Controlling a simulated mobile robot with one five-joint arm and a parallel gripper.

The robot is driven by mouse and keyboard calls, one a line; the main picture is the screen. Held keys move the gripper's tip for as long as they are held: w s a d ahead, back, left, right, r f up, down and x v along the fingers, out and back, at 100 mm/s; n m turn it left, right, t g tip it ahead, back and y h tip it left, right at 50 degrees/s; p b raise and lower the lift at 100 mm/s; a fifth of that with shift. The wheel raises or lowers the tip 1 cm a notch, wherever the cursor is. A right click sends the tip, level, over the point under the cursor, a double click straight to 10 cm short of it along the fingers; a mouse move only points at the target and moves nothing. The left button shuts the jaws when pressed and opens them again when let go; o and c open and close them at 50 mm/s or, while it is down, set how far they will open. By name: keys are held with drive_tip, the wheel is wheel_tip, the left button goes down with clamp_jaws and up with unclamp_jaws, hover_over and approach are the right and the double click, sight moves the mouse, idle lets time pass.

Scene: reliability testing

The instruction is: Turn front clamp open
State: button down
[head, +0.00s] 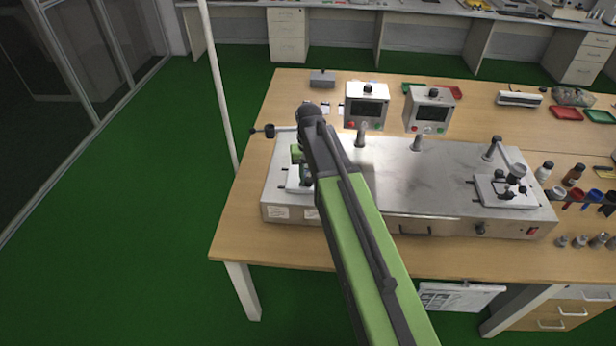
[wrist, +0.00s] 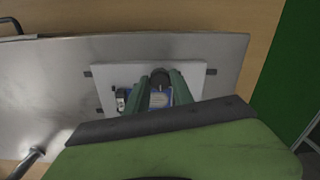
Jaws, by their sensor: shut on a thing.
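The test machine (head: 420,180) is a long metal box on the wooden table. At its left end a white clamp plate (wrist: 195,80) lies on the metal top, mostly hidden by my arm in the head view. In the wrist view my gripper (wrist: 160,88) reaches down over this plate. Its two green fingers are shut on a dark round clamp knob (wrist: 159,77). Blue and silver clamp parts (wrist: 158,98) show between the fingers. A second clamp (head: 508,190) with dark knobs stands on a white plate at the machine's right end.
Two control boxes with screens (head: 366,106) (head: 430,110) stand behind the machine. A post with an arm (head: 497,150) rises near the right clamp. Bottles and tools (head: 575,185) crowd the table's right side. The table's front left corner is bare.

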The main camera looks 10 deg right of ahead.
sight(309, 179)
drive_tip(key=shift+w, duration=0.1)
drive_tip(key=c, duration=1.1)
unclamp_jaws()
drive_tip(key=shift+r, duration=0.1)
wheel_tip(309, 179, up, 17)
drive_tip(key=p, duration=1.7)
drive_tip(key=shift+r, duration=0.15)
